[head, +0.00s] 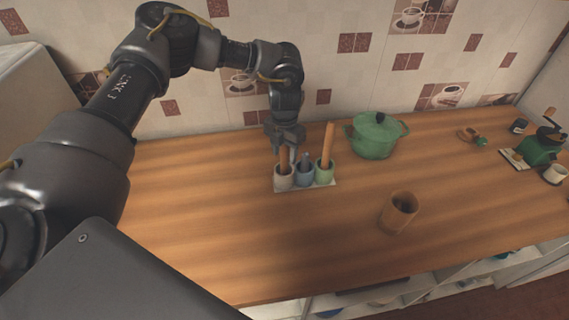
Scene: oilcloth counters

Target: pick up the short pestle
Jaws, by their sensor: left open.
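Three small cups hold upright sticks that look like pestles, on a white board (321,185) at the back of the counter. The right, green cup (324,175) holds a tall wooden pestle (328,142). The middle, blue-grey cup (304,175) holds a grey pestle (305,158) that stands out only a little. The left, pale cup (284,180) holds a brown wooden pestle (283,160), its top partly hidden by the gripper. My left gripper (287,148) is open, pointing down just above the left cup; I cannot tell whether it touches the brown pestle. My right gripper is out of view.
A green lidded pot (375,136) stands close to the right of the cups. A wooden cup (398,211) stands near the front edge. A green grinder (541,147) and a white cup (555,173) are at the far right. The wood counter (220,225) is clear at front left.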

